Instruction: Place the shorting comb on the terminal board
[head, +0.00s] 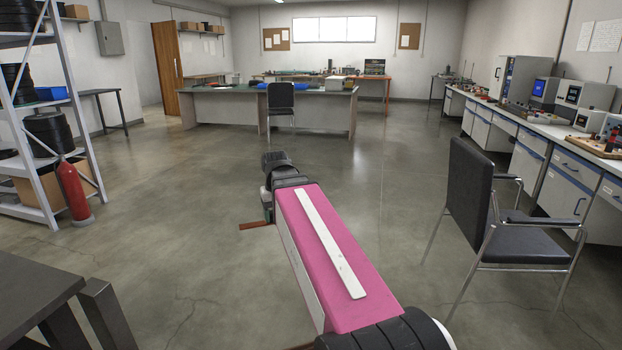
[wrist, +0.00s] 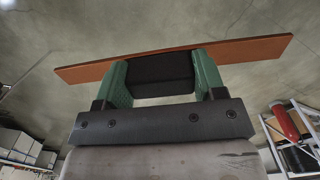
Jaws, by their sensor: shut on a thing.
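My gripper (wrist: 165,80) is shut on the shorting comb, with its green fingers on both sides of a black block. The comb's long orange-brown bar (wrist: 230,52) lies across the fingertips and sticks out past both fingers. In the head view my gripper (head: 268,213) is mostly hidden behind my pink arm link, and one end of the brown bar (head: 254,225) shows to its left. The comb is held in the air over open floor. I cannot pick out the terminal board for certain; a wooden board with parts (head: 598,148) lies on the right bench.
A black chair (head: 520,240) stands at the right, before the long bench (head: 560,152) with instruments. A desk (head: 225,108) with another chair (head: 281,103) is ahead. A shelf (head: 48,110) and red extinguisher (head: 73,190) stand left; a dark table (head: 35,290) is near left. The middle floor is clear.

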